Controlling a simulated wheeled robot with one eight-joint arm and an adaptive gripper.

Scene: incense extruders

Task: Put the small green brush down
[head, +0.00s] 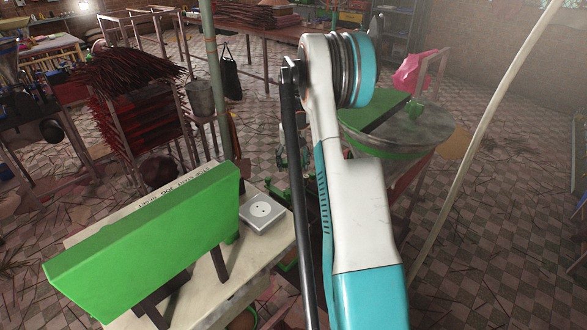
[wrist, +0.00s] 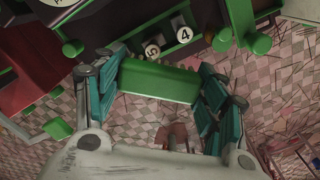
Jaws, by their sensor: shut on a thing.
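The small green brush (wrist: 158,81) shows in the wrist view as a green block with a dark, bristly-looking far edge. My gripper (wrist: 163,72) has its teal fingers on either side of the brush and is shut on it. The brush is held above the tiled floor, close to a dark machine part with numbered discs; I cannot tell whether they touch. In the head view my arm hides most of the gripper, and I cannot make out the brush there.
The numbered machine part (wrist: 184,33) has green knobs around it. A round-topped stand (head: 430,128) is right of my arm. Patterned floor (head: 490,240) lies open at right.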

